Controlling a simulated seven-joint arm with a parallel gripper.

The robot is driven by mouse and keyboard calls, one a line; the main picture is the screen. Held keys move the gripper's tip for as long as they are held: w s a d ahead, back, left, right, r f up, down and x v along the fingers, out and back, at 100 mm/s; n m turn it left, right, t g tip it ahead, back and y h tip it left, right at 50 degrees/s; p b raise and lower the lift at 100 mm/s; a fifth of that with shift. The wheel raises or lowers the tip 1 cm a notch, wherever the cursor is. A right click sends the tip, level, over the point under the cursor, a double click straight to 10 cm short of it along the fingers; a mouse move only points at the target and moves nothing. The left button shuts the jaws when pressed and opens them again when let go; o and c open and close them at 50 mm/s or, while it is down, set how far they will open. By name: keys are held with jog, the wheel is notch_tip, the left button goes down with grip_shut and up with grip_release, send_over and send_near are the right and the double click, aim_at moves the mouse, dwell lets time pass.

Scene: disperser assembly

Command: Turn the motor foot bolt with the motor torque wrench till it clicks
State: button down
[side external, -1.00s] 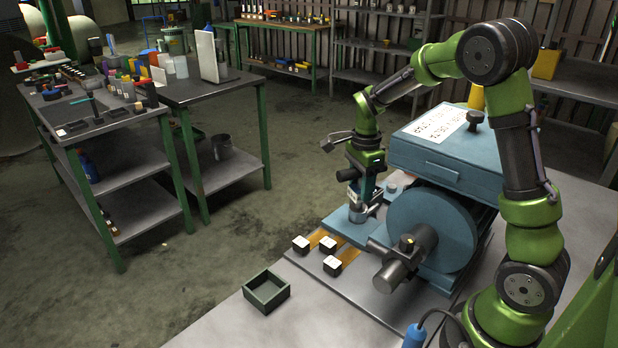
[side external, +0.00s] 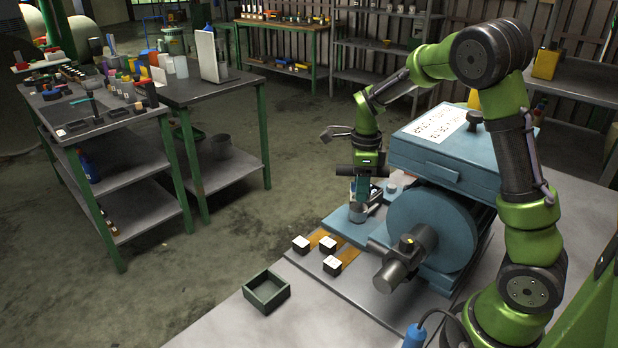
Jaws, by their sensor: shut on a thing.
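My gripper (side external: 361,197) points down at the near-left side of the blue machine (side external: 440,165). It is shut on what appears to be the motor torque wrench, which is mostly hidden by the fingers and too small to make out. A grey round part (side external: 358,212) sits right below the fingertips, on the blue foot plate (side external: 345,226). I cannot tell whether it belongs to the wrench or to the machine. The motor foot bolt cannot be made out. The motor (side external: 405,258), a grey cylinder, lies in front of the large blue disc (side external: 432,235).
Several white-topped dark blocks (side external: 328,244) stand on the near plate beside orange strips. An empty dark green tray (side external: 266,291) lies on the bench (side external: 225,325). A crowded tool table (side external: 95,125) stands far left. The floor between is clear.

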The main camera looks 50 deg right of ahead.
jog(key=shift+r, duration=0.1)
jog(key=shift+r, duration=2.4)
